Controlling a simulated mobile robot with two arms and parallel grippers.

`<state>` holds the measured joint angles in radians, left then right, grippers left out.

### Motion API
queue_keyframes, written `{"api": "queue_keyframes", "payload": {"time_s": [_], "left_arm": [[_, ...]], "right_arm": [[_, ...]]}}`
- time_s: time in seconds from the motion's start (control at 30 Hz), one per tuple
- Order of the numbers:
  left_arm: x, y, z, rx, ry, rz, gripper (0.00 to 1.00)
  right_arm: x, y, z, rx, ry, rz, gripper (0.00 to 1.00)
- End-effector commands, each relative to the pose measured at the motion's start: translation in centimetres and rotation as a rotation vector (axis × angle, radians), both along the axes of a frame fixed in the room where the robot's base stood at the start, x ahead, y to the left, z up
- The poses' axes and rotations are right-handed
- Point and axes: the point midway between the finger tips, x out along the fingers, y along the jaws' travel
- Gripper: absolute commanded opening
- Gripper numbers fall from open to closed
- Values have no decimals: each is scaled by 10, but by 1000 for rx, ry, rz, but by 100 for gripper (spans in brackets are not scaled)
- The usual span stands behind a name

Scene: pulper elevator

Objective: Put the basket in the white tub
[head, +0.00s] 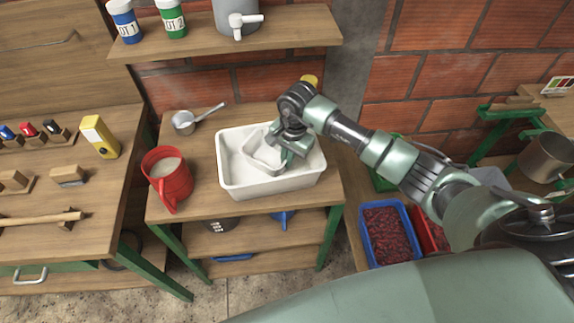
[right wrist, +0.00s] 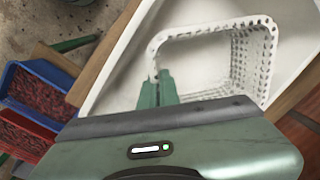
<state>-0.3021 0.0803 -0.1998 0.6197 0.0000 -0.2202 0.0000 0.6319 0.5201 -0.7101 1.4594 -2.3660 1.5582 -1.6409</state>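The white tub (head: 262,188) stands on the small wooden table in the middle of the head view. The white perforated basket (head: 262,160) is inside the tub's outline, and it also shows in the right wrist view (right wrist: 248,62). My right gripper (head: 285,160) reaches down over the tub at the basket's right side. In the right wrist view its green fingertips (right wrist: 157,78) are close together with the basket's rim between them. Whether the basket touches the tub floor is hard to tell. My left gripper is in neither view.
A red jug (head: 170,182) and a small metal saucepan (head: 190,121) stand left of the tub. A yellow box (head: 99,137) is on the left bench. A shelf (head: 280,40) with jars hangs above. A blue crate of red berries (head: 388,232) is at lower right.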

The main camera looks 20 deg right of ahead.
Motion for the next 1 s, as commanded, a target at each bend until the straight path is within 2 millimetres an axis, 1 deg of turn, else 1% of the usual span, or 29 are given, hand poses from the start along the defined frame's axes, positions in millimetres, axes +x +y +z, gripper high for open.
{"api": "queue_keyframes", "payload": {"time_s": [0.07, 0.2, 0.3, 0.4, 0.6, 0.73, 0.77, 0.8, 0.83, 1.0], "left_arm": [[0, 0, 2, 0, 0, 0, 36], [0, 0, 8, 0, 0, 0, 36], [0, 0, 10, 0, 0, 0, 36], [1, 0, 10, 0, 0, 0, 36], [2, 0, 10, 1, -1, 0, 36], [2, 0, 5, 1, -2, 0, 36], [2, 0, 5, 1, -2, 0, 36], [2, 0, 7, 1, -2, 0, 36], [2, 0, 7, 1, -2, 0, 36], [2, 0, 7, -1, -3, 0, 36]], "right_arm": [[-1, 0, -6, 1, 3, -1, 0], [-1, 1, -28, 2, 4, -2, 0], [-1, 1, -40, 1, 2, -1, 0], [0, 0, -45, -1, 1, 0, 0], [0, 0, -45, -1, -1, 0, 0], [0, 0, -48, -1, -1, 1, 0], [0, 0, -48, -1, -1, 1, 5], [0, 0, -47, 0, 0, 0, 16], [0, 0, -47, 0, 0, 0, 24], [0, 0, -47, -1, 1, 0, 24]]}}
